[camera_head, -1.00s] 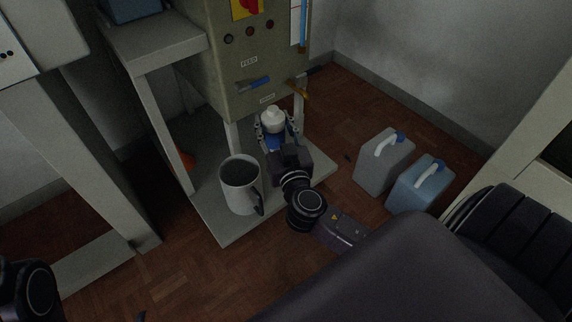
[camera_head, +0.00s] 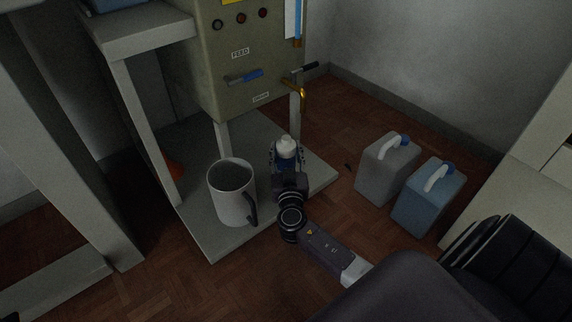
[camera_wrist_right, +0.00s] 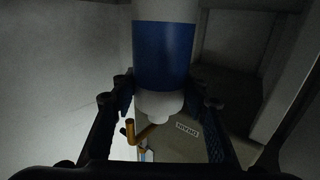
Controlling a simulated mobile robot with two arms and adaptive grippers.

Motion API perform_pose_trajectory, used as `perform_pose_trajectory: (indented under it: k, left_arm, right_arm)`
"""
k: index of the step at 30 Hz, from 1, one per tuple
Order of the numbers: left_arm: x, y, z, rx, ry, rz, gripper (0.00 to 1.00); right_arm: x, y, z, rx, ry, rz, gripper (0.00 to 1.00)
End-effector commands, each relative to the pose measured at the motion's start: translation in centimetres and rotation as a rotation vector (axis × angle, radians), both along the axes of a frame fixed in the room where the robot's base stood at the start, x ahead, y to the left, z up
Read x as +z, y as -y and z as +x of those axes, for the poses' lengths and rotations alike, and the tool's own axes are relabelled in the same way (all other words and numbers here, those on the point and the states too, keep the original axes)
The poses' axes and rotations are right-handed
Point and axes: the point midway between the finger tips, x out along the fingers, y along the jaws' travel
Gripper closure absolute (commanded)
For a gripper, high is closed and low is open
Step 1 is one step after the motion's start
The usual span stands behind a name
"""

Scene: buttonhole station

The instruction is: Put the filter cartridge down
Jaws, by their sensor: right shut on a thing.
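The filter cartridge (camera_head: 286,147) has a white cap and a blue band, and looks upright. My right gripper (camera_head: 287,162) is shut on it, with a finger on each side. In the right wrist view the blue band (camera_wrist_right: 163,55) shows between the fingers. The cartridge is over the low grey platform (camera_head: 209,240), near its right front part, to the right of the white mug (camera_head: 229,196). Its lower end is hidden by my gripper, so I cannot tell whether it touches the platform.
The mug's dark handle faces the gripper. A cabinet (camera_head: 215,70) with a blue lever (camera_head: 244,76) and a brass valve (camera_head: 302,94) stands above and behind. A grey canister (camera_head: 380,172) and a blue canister (camera_head: 424,205) stand on the floor at right. The platform's right corner is bare.

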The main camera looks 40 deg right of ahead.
Motion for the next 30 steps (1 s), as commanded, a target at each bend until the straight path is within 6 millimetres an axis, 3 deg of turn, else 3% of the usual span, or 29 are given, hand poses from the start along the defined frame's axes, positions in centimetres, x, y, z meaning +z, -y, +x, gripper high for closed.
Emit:
perform_pose_trajectory:
  k: [8, 21, 22, 26, 30]
  left_arm:
    - [-2.4, 0.0, 0.0, 0.0, 0.0, 0.0, 0.0]
    - [-2.9, 0.0, 0.0, -0.001, 0.001, 0.0, 0.0]
    - [-2.7, 0.0, 0.0, -0.001, 0.001, 0.0, 0.0]
    - [-2.7, 0.0, 0.0, -0.001, 0.001, 0.0, 0.0]
    - [-2.7, 0.0, 0.0, -0.001, 0.0, 0.0, 0.0]
  right_arm:
    - [-3.6, 0.0, 0.0, 0.001, 0.0, -0.002, 0.89]
    - [-4.0, 0.0, 0.0, 0.0, 0.001, -0.001, 0.89]
    - [-3.9, 0.0, 0.0, 0.001, -0.001, 0.001, 0.55]
    - [-3.8, 0.0, 0.0, 0.001, -0.001, 0.001, 0.41]
    - [-3.8, 0.0, 0.0, 0.0, -0.001, 0.001, 0.41]
